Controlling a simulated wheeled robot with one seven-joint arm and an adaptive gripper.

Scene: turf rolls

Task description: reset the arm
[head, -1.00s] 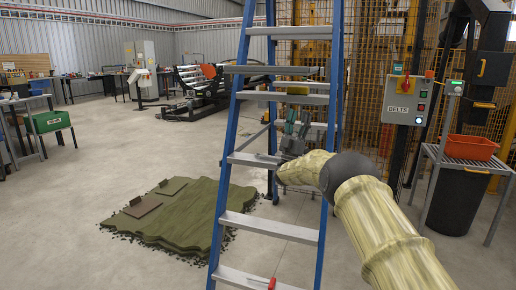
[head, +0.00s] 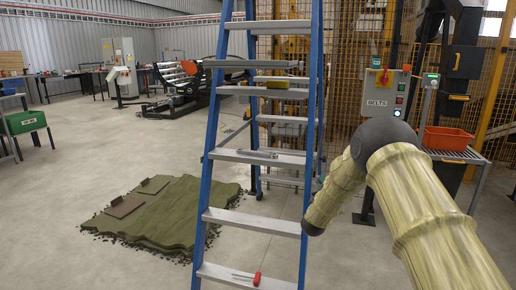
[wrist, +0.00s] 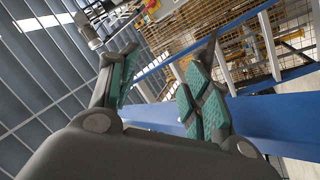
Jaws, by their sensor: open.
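My gripper (wrist: 172,62) is open and empty in the wrist view, its green-padded fingers apart. A blue ladder rail (wrist: 262,122) crosses just beyond the fingers there; I cannot tell whether they touch it. In the head view my pale ribbed arm reaches in from the right and bends down at a dark joint. Its lower end is close to the right rail of the blue stepladder (head: 210,150). The gripper's fingers do not show in the head view.
The ladder holds a red-handled screwdriver (head: 256,279), a grey tool (head: 257,153) and a yellowish block (head: 277,85). A green turf stack (head: 170,222) lies left of it. A control box (head: 384,96) and a red tray (head: 446,138) stand right. Open floor lies left.

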